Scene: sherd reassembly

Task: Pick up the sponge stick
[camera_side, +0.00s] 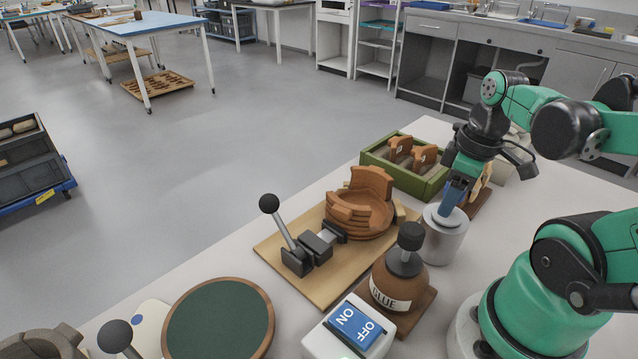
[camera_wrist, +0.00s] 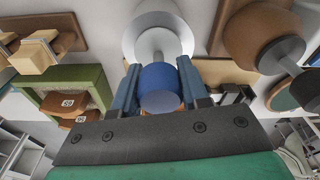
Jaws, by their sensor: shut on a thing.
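The sponge stick (camera_wrist: 160,88) shows in the wrist view as a blue cylindrical top on a grey shaft. The shaft runs down to a pale grey round pot (camera_wrist: 158,32); its lower end is hidden there. My gripper (camera_wrist: 158,84) has its two blue fingers on either side of the blue top, shut on it. In the side view my gripper (camera_side: 454,196) points down just above the grey pot (camera_side: 443,240), and the stick is mostly hidden by the fingers. The stick looks close to upright, still standing at the pot.
A green crate (camera_side: 376,172) with brown sherds stands behind the pot. A wooden board (camera_side: 285,255) bears a partly built brown bowl (camera_side: 362,203) and a lever clamp (camera_side: 310,247). A glue bottle (camera_side: 395,285), a switch box (camera_side: 350,328) and a green turntable (camera_side: 218,322) stand in front.

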